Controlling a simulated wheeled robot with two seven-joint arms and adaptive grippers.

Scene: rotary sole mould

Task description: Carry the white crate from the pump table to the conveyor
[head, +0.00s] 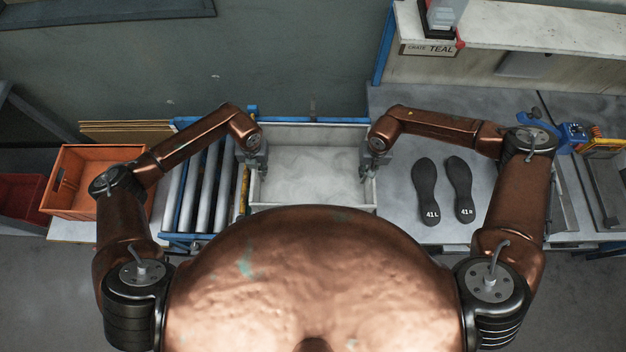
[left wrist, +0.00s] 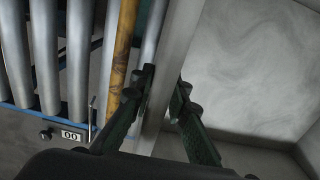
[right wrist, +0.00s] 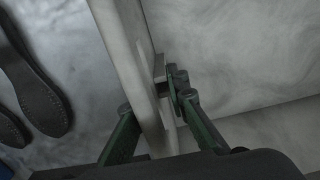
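The white crate (head: 315,204) sits in the middle of the head view between my two grippers; its inside looks pale and empty. It is level, just right of the conveyor's visible rollers (head: 204,170). I cannot tell whether it rests on anything. My left gripper (head: 255,165) has a finger on each side of the crate's left wall (left wrist: 172,70), pinching it. My right gripper (head: 372,165) grips the right wall (right wrist: 132,60) the same way; its outer fingertip is partly hidden behind the wall. The grey table (head: 400,225) lies to the right.
Two black soles (head: 426,190) (head: 461,187) lie on the table right of the crate. An orange crate (head: 80,205) stands left of the conveyor. Blue rails (head: 312,120) run behind the white crate.

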